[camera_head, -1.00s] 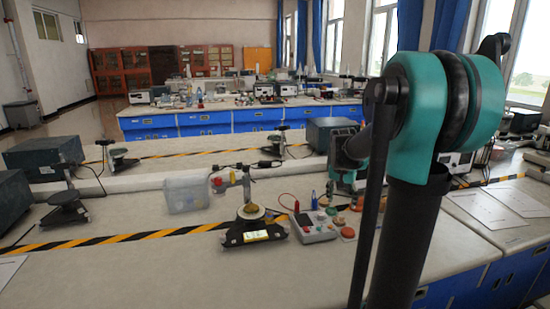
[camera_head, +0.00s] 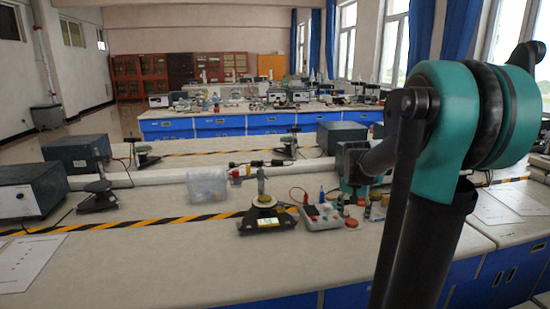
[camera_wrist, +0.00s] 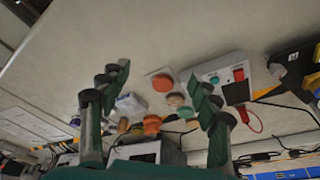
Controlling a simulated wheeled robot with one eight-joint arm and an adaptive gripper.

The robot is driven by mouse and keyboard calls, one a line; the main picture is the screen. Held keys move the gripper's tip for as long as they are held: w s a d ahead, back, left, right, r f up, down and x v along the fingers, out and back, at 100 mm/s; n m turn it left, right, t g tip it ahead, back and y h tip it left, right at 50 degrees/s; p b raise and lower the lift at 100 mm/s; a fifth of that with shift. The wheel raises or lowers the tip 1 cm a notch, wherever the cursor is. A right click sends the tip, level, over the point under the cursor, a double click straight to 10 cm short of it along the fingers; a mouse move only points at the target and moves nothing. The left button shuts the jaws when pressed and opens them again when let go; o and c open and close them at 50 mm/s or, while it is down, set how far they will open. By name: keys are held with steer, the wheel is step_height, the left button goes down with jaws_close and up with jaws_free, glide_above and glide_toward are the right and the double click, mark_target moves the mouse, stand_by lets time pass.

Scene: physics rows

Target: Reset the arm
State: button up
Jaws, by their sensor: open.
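My arm stands at the right of the head view, its teal joint and dark links covering part of the bench. My gripper (camera_head: 354,180) shows partly behind the arm, over the bench near the grey button box. In the wrist view my gripper (camera_wrist: 157,85) has its two green fingers spread wide apart, with nothing held between them. The exact fingertips are hidden in the head view.
A black-based instrument (camera_head: 266,222) and a clear plastic bin (camera_head: 207,187) stand left of the button box. Small coloured pieces, one an orange disc (camera_wrist: 152,124), lie near the gripper. A grey device (camera_head: 28,190) and paper sheet (camera_head: 30,262) are at left.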

steer(key=s+a+f+n, duration=0.2)
steer(key=s+f, duration=0.1)
steer(key=s, duration=0.4)
steer(key=s+a+f+n+t+y, duration=0.1)
steer(key=s+a+f+n, duration=0.1)
steer(key=s, duration=0.5)
steer(key=s+a+f+n, duration=0.2)
steer(key=s+a+f, duration=0.2)
steer(key=s+f, duration=0.2)
steer(key=shift+s+f+y, duration=0.2)
steer(key=shift+s+y, duration=0.1)
steer(key=shift+s, duration=0.6)
